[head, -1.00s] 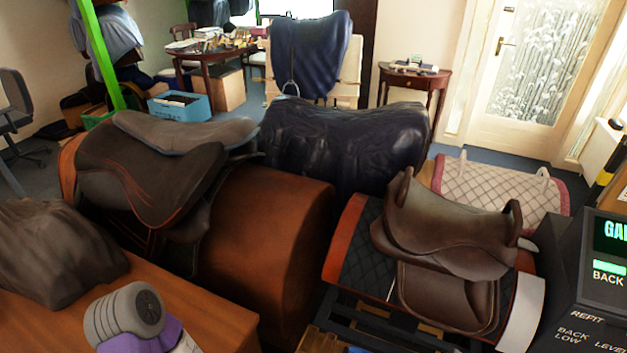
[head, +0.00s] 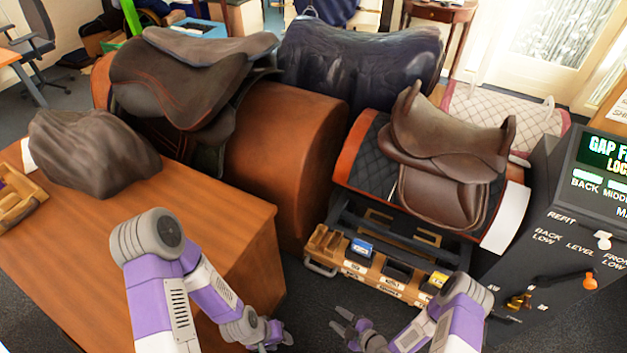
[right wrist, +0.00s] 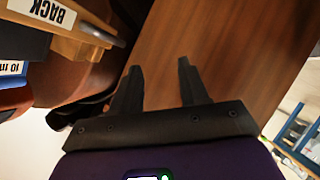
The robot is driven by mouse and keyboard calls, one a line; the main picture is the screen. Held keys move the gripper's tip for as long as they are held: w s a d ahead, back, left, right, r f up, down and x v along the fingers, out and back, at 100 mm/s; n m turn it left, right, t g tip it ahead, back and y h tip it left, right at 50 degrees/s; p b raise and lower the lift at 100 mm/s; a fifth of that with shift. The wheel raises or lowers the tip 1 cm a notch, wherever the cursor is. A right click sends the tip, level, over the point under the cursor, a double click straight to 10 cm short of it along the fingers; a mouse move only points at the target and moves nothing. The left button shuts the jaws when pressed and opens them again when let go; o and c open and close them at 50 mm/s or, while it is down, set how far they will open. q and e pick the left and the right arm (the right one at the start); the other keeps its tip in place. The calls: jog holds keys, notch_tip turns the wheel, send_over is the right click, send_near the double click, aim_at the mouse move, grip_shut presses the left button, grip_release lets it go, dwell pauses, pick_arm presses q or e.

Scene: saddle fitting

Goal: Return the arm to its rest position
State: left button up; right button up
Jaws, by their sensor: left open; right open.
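My left arm, purple and grey, comes in at the lower left in the head view, and my left gripper (head: 280,336) is near the bottom edge, beside the wooden desk's near right corner. Its jaws look small and dark there, and nothing shows in them. My right gripper (head: 342,322) is just right of it, over the dark floor in front of the tool tray. Its two fingers are apart and empty. In the right wrist view the right gripper (right wrist: 160,75) is also open, with bare wood behind the fingers.
The desk (head: 215,235) bears a dark covered lump (head: 90,150). A wooden tray (head: 325,262) with blue and yellow blocks sits below the brown saddle (head: 445,140) on its stand. A control panel (head: 570,230) stands at right.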

jog(key=s+r+m+g+h, duration=0.2)
jog(key=s+r+m+g, duration=0.2)
jog(key=m, duration=0.5)
jog(key=s+r+m+g+h+p, duration=0.1)
jog(key=s+r+m+g+h, duration=0.1)
jog(key=s+r+m+g, duration=0.3)
notch_tip(320, 180, up, 4)
jog(key=d+m, duration=0.1)
jog(key=m, duration=0.4)
jog(key=shift+s+m+h+p, duration=0.3)
jog(key=shift+s+h, duration=0.1)
